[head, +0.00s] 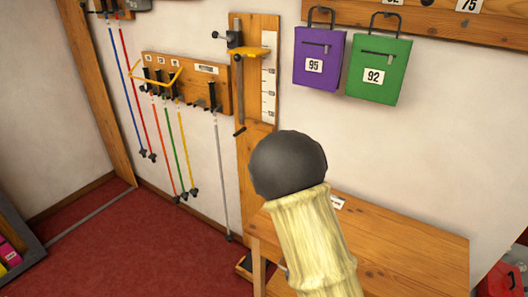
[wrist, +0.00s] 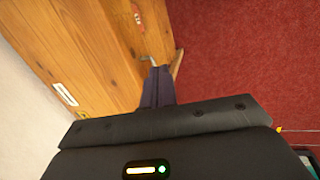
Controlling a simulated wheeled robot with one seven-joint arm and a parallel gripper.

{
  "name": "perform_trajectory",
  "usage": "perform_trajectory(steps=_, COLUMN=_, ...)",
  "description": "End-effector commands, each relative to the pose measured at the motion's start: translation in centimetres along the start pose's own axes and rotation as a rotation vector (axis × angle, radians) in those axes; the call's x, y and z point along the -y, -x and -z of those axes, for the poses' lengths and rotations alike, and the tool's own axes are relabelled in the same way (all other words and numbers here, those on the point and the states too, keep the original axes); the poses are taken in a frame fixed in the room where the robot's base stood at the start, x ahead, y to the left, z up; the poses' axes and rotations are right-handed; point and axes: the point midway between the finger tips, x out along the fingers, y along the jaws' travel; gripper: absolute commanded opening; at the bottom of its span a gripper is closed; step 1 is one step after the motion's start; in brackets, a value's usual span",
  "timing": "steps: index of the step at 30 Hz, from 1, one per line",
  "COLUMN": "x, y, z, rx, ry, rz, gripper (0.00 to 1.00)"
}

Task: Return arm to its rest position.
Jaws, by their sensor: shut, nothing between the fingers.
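My gripper (wrist: 157,72) shows in the wrist view with its dark fingers together and nothing between them. It hangs above the edge of a wooden bench (wrist: 88,35), with red floor beyond. In the head view my arm, in a pale ribbed sleeve with a dark round joint, rises in front of the wooden bench (head: 425,255) and hides part of it. The gripper itself cannot be made out in the head view.
A purple bag (head: 318,72) and a green bag (head: 378,72) hang on the wall. Red floor (head: 150,245) is open at the left.

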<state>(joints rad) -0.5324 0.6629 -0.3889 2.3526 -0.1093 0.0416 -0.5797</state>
Motion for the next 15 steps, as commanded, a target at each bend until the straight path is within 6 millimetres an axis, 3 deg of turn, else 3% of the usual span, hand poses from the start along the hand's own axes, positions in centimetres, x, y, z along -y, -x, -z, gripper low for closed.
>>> perform_trajectory(steps=15, x=-0.1, y=12.2, z=-6.1, rx=-0.128, ry=-0.725, rz=0.146, gripper=0.0)
